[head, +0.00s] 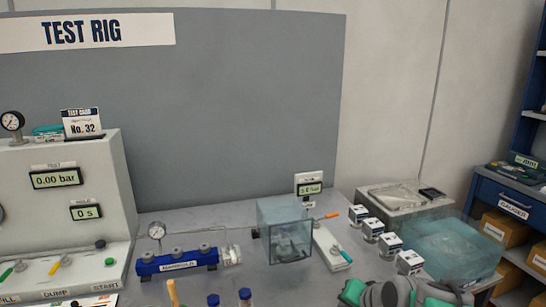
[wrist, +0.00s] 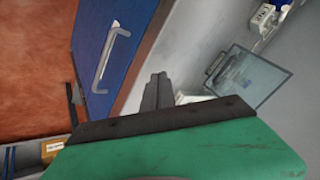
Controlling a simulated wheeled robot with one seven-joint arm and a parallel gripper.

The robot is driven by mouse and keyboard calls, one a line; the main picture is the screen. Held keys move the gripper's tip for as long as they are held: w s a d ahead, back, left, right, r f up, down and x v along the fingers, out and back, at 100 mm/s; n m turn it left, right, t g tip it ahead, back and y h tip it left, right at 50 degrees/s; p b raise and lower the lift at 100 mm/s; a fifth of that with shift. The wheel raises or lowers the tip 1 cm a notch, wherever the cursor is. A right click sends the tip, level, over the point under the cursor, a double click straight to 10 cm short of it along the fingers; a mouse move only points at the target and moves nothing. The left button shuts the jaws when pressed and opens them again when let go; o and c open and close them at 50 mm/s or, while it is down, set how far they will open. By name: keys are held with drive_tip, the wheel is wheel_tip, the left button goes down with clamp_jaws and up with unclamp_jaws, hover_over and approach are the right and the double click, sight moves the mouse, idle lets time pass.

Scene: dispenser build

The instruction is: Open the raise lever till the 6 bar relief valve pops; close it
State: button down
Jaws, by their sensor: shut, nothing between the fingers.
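A white lever block (head: 328,247) stands right of the clear box, with an orange-handled lever (head: 328,217) at its far end and a teal-handled lever (head: 345,256) nearer. I cannot read which is the raise lever. A small display (head: 310,189) above the clear box (head: 285,230) shows a bar value too small to read surely. No relief valve can be told apart. My gripper (wrist: 157,88) is shut and empty in the wrist view, away from the levers. In the head view my green and grey arm shows at the bottom right; its fingertips cannot be made out.
The console (head: 70,190) reads 0.00 bar and 0 s. Several small white boxes (head: 373,230) and a translucent teal tub (head: 455,247) stand right. A blue drawer front (wrist: 110,45) shows in the wrist view.

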drive_tip(key=s+a+n+g+h, duration=0.1)
drive_tip(key=s+n+g, duration=0.1)
drive_tip(key=s, duration=0.5)
drive_tip(key=s+a+n+g+h, duration=0.1)
drive_tip(key=s+n+g, duration=0.1)
drive_tip(key=s+n, duration=0.2)
drive_tip(key=s, duration=0.3)
drive_tip(key=shift+a+f, duration=0.25)
drive_tip(key=shift+a, duration=0.05)
idle(0.9)
drive_tip(key=shift+s, duration=0.1)
idle(0.8)
